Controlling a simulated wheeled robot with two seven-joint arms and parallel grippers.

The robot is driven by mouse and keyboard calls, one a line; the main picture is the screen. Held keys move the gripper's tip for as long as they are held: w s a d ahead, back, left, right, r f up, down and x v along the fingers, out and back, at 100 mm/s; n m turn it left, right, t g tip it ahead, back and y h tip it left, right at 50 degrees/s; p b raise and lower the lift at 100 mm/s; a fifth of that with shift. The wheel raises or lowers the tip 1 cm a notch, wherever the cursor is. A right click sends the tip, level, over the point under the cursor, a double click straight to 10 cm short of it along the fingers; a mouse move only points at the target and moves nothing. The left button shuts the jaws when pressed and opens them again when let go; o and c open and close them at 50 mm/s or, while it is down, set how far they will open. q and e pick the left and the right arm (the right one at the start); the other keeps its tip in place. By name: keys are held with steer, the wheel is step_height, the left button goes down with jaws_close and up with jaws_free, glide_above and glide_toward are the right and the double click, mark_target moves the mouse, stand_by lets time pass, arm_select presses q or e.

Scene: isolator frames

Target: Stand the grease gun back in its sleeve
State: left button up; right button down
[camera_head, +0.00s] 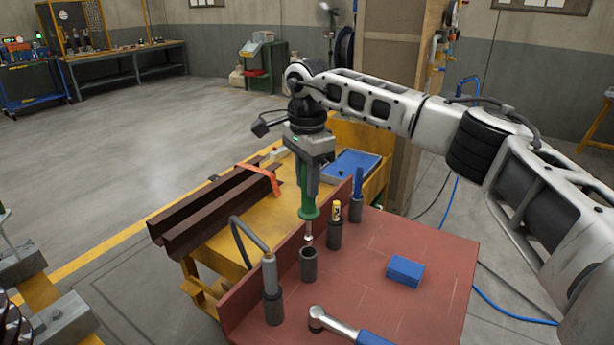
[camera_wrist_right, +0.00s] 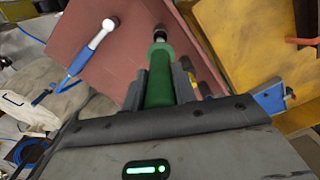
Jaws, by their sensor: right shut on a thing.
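The green grease gun (camera_head: 308,203) hangs upright, metal tip down, in my right gripper (camera_head: 307,184), which is shut on its upper part. The dark open sleeve (camera_head: 309,266) stands empty on the red-brown table, just below the tip. The tip appears above the sleeve's mouth, with a small gap. In the right wrist view the green body (camera_wrist_right: 160,80) lies between the fingers (camera_wrist_right: 163,88), its tip pointing toward the dark sleeve (camera_wrist_right: 160,33). My left gripper is not in view.
A sleeve with a grey hosed tool (camera_head: 270,275) stands nearer. Sleeves with a yellow item (camera_head: 337,211) and a blue-handled tool (camera_head: 358,182) stand behind. A blue block (camera_head: 405,271) and a ratchet (camera_head: 345,328) lie on the table (camera_head: 440,255). A raised edge runs along its left side.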

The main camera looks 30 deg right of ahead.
mark_target(307, 237)
stand_by(0.3)
steer(key=shift+f+b, duration=0.7)
steer(key=shift+f, duration=0.65)
steer(key=shift+f+b, duration=2.15)
steer(key=shift+f, duration=1.9)
steer(key=c, duration=1)
jaws_free()
steer(key=shift+c, duration=0.2)
